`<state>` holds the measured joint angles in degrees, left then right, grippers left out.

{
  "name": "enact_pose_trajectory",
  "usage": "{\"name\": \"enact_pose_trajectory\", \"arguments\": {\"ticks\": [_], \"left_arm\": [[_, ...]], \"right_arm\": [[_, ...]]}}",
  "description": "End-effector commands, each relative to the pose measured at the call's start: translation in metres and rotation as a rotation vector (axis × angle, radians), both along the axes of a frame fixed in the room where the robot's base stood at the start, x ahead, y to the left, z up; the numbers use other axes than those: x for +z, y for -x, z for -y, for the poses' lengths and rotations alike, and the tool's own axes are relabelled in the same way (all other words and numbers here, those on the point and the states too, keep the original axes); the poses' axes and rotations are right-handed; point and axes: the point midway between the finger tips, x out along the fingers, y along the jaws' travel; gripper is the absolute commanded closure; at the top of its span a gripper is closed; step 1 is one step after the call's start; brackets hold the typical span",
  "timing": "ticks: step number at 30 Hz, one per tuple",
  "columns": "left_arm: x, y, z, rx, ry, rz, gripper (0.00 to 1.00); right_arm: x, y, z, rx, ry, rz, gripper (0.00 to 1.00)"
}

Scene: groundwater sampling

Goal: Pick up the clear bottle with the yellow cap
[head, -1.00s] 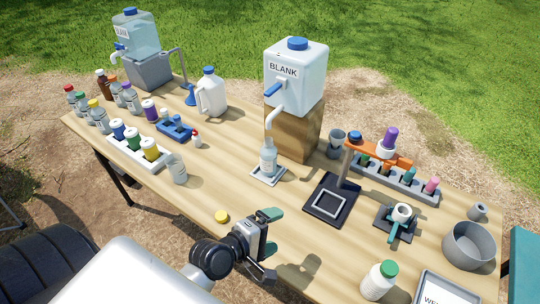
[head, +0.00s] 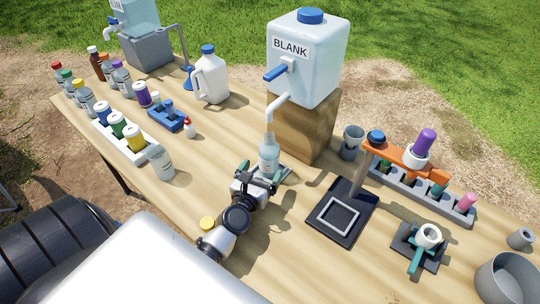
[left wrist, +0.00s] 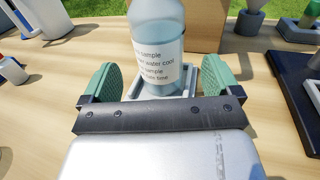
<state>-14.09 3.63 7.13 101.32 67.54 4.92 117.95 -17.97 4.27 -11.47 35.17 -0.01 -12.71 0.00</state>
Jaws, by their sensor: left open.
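A clear, labelled bottle (head: 268,155) stands upright on a small pale tray (head: 287,174), under the spout of the BLANK container. No cap shows on it. In the left wrist view the bottle (left wrist: 157,45) stands just beyond and between the fingers, and its top is out of frame. My left gripper (head: 261,178) is open, its green pads on either side of the bottle's lower part; gaps show on both sides. A loose yellow cap (head: 207,223) lies on the table beside my left arm. Another bottle with a yellow cap (head: 85,97) stands at the far left. My right gripper is not in view.
The BLANK container (head: 304,62) sits on a wooden block (head: 312,125) behind the bottle, its spout overhead. A black stand base (head: 341,212) is to the right. A grey-capless bottle (head: 160,162) and a white rack (head: 110,140) are left.

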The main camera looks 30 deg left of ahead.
Motion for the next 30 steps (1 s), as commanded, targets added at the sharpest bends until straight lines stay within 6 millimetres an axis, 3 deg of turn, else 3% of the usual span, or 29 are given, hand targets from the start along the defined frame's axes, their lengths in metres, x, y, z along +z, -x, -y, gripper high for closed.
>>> {"name": "enact_pose_trajectory", "arguments": {"ticks": [15,23,30], "left_arm": [[-0.001,-0.057,-0.011,-0.001,-0.004,-0.002,0.08],[-0.002,-0.061,-0.012,-0.001,-0.003,-0.003,0.08],[-0.002,-0.060,-0.012,-0.001,-0.003,-0.003,0.42]], "right_arm": [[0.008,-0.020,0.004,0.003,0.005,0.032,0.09],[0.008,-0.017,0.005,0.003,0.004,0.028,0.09],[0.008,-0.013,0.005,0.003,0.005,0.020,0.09]]}}
